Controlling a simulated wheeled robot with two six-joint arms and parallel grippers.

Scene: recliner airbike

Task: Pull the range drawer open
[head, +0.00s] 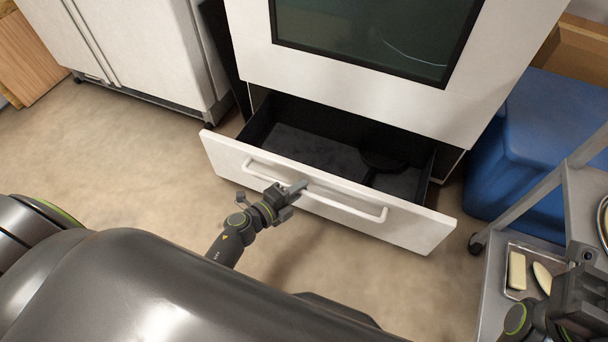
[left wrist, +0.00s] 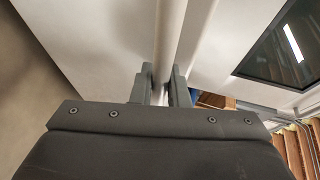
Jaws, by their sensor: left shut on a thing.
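The white range drawer (head: 225,155) stands pulled out below the oven, its dark inside showing from above. A white bar handle (head: 345,207) runs across its front. My left gripper (head: 287,193) is shut on this handle, left of its middle. In the left wrist view the two fingers of my left gripper (left wrist: 165,88) stand on either side of the handle bar (left wrist: 171,35). My right gripper (head: 585,290) is at the lower right edge of the head view, beside a cart and away from the drawer. Its fingers do not show clearly.
The white range (head: 400,105) with a dark oven window stands behind the drawer. A blue bin (head: 535,140) is close on the right. A grey cart (head: 585,200) with a tray (head: 511,292) stands nearer. A white cabinet (head: 150,50) is at the left. Floor left of the drawer is clear.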

